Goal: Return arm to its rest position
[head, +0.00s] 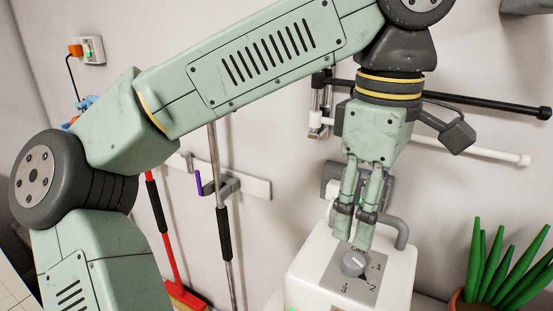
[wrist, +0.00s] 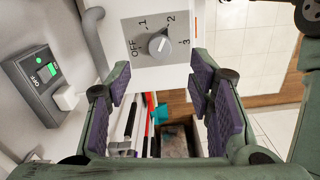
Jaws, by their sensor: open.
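My arm spans the head view, with my gripper (head: 357,228) pointing down at the top of a white appliance (head: 310,262). A round grey knob (head: 353,263) sits on its dark panel, marked OFF, 1, 2 and 3, just below my fingertips. In the wrist view my gripper (wrist: 160,82) is open, its purple-padded fingers spread apart with nothing between them. The knob (wrist: 159,45) lies beyond the fingertips there and looks clear of both pads. I cannot tell for sure which mark it points to.
A grey pipe (head: 401,231) rises behind the appliance. Black (head: 470,98) and white (head: 490,153) rails stick out from the wall. A potted plant (head: 490,270) stands at right. A red-handled broom (head: 163,235) is at left.

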